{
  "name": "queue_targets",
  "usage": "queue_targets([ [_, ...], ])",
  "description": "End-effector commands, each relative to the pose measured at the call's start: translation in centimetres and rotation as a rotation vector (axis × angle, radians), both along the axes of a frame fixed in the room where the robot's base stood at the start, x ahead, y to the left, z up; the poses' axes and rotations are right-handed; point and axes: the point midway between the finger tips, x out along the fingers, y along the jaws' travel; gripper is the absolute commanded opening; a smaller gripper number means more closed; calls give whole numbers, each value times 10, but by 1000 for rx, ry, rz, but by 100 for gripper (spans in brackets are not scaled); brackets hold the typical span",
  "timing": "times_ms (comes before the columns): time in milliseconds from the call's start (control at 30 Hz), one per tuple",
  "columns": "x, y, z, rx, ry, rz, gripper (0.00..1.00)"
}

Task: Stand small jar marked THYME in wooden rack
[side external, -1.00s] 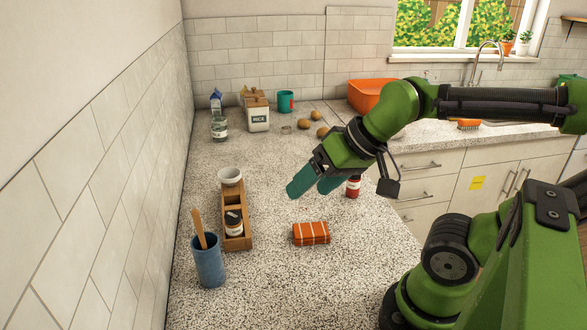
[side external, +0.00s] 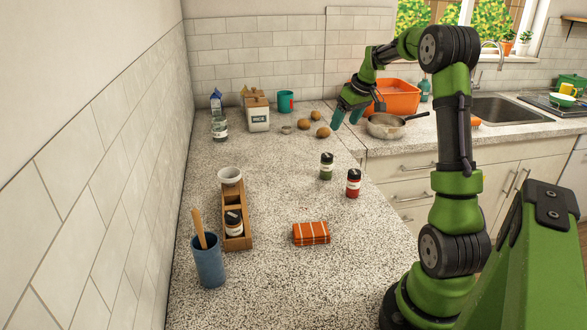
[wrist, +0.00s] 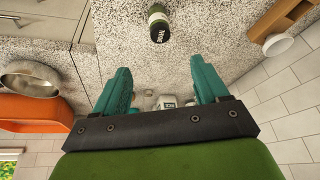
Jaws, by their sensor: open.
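A small jar with green contents and a dark lid (side external: 326,168) stands upright on the speckled counter; it also shows in the wrist view (wrist: 158,24), its lettering too small to read surely. A red jar with a dark lid (side external: 353,185) stands upright just right of it. The wooden rack (side external: 247,240) is at the left of the counter, with a dark-lidded jar (side external: 234,224) in its near part; its far part shows in the wrist view (wrist: 283,20). My gripper (side external: 347,118) is open and empty, high beyond the jars. Its teal fingers show apart in the wrist view (wrist: 162,84).
A blue holder with a wooden utensil (side external: 209,264) stands near the rack. An orange striped packet (side external: 311,233) lies in the middle. A pan (side external: 384,128) and orange tub (side external: 392,97) are near my gripper.

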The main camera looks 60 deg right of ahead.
Motion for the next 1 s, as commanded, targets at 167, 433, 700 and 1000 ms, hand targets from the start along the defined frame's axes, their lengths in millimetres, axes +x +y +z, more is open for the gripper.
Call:
queue_targets([
  [167, 3, 1, -3, -27, 8, 78, 73],
  [433, 22, -3, -53, -24, 10, 81, 73],
  [700, 40, -8, -97, -28, 8, 80, 73],
  [1000, 49, -11, -122, -26, 8, 80, 73],
])
